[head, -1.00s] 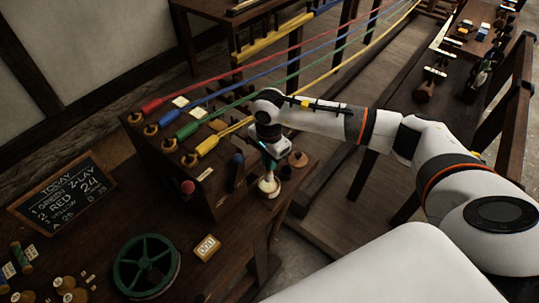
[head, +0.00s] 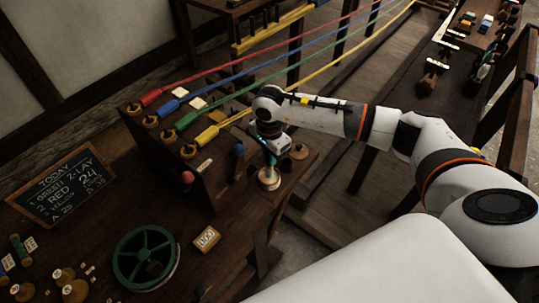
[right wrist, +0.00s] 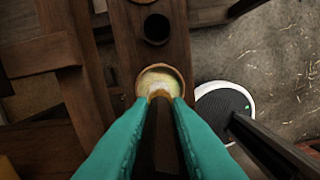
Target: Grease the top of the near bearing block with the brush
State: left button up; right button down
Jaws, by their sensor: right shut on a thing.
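My right gripper (head: 268,160) hangs over the right end of the dark wooden stand. In the right wrist view its teal fingers (right wrist: 160,125) are shut on a slim brown handle, which I take as the brush (right wrist: 160,108). The brush end points at a round pot (right wrist: 160,78) with pale yellowish contents, and I cannot tell whether it touches them. The pot also shows in the head view (head: 269,179), just below the gripper. The near bearing block cannot be told for sure among the fittings on the hook stand (head: 150,150). My left gripper is not in view.
Red, blue, green and yellow ropes (head: 290,72) run from the stand to the upper right. A dark round cup (right wrist: 156,28) is beyond the pot. A green wheel (head: 146,258), a numbered block (head: 206,239) and a chalkboard (head: 60,190) are on the bench.

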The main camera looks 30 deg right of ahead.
jog(key=shift+f+b, duration=0.45)
jog(key=shift+f, duration=0.05)
dwell(0.3)
jog(key=shift+s+f+b, duration=0.1)
jog(key=shift+b, duration=0.2)
dwell(1.5)
jog(key=shift+r+p, duration=1.7)
jog(key=shift+r, duration=1.9)
jog(key=shift+a, duration=0.1)
